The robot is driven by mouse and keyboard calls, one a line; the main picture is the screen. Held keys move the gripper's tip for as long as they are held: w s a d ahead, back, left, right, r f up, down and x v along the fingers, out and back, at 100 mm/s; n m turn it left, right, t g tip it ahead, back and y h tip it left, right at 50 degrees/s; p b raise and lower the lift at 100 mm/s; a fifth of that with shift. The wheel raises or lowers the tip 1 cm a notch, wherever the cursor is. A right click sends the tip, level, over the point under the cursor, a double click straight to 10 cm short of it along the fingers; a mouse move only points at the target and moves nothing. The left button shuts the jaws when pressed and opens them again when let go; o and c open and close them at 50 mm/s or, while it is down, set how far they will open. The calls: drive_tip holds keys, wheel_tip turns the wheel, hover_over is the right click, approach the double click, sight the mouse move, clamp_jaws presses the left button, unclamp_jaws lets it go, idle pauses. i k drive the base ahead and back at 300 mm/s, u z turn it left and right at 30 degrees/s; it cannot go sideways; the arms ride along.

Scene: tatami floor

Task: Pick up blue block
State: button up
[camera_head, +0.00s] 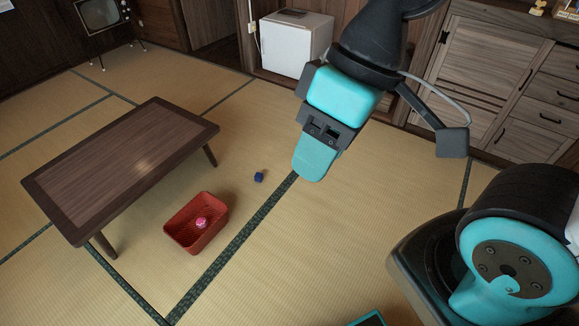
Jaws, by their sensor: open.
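A small dark blue block (259,177) lies on the tatami floor near the middle of the view. It sits to the right of the low table and above the red bin in the picture. My gripper (316,165) hangs in the air to the right of the block, pointing down, apart from it and with nothing seen in its jaws. Its fingers overlap from this angle, so the gap between them is hidden.
A red bin (172,229) with a pink object (201,223) inside stands on the floor. A low wooden table (120,160) is at left. A small white fridge (296,45) and a wooden cabinet (480,60) stand at the back. The tatami around the block is clear.

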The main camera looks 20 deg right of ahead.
sight(258, 176)
drive_tip(key=z, duration=0.55)
drive_tip(key=i, duration=0.75)
drive_tip(key=z, duration=0.55)
drive_tip(key=i, duration=0.75)
drive_tip(key=u, duration=0.5)
drive_tip(key=i, duration=0.8)
drive_tip(key=u, duration=0.95)
drive_tip(key=i, duration=0.25)
drive_tip(key=u, duration=0.15)
